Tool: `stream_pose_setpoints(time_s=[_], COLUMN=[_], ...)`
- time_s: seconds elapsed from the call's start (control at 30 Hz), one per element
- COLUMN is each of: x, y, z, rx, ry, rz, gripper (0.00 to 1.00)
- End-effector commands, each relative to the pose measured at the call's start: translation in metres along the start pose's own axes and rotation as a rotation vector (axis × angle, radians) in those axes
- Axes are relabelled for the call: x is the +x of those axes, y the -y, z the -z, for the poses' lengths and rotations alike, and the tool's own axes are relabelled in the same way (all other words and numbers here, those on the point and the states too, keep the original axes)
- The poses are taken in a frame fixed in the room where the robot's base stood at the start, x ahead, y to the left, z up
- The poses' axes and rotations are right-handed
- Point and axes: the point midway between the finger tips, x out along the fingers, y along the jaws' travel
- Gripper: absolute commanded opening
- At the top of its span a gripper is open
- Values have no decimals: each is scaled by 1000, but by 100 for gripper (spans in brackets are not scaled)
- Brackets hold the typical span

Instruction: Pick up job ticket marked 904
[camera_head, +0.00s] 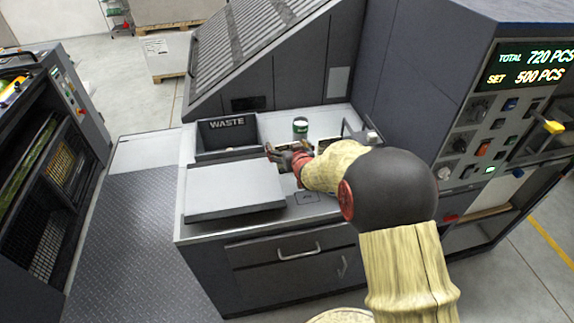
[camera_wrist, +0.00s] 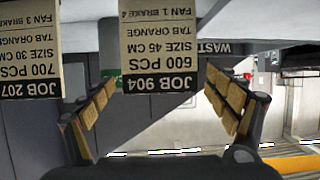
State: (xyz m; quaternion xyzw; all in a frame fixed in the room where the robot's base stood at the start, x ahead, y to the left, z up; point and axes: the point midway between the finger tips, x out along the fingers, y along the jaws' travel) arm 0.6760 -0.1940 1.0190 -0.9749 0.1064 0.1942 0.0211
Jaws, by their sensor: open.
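The job ticket marked 904 (camera_wrist: 158,50) is a cream card with black print and a black band reading JOB 904. It appears upside down in the wrist view, at the upper middle. My gripper (camera_wrist: 161,78) is open, with one padded finger on each side of the ticket's lower part in the picture. I cannot tell whether the ticket is fully between the fingers or just beyond them; no contact shows. In the head view my gripper (camera_head: 286,156) is over the machine's worktop, and the ticket cannot be made out there.
Another ticket, marked JOB 207 (camera_wrist: 29,50), is left of 904 in the wrist view. A WASTE bin (camera_head: 226,150) is left of my gripper in the head view. A green can (camera_head: 300,126) stands behind it. A grey flat box (camera_head: 234,190) lies front left.

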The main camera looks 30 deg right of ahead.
Motion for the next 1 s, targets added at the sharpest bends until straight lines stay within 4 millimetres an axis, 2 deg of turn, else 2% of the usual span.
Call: stream_pose_setpoints(time_s=[0.17, 1.0], x=[0, 0], y=[0, 0], z=[0, 0], rx=[0, 0], ry=[0, 0], rz=[0, 0], gripper=[88, 41])
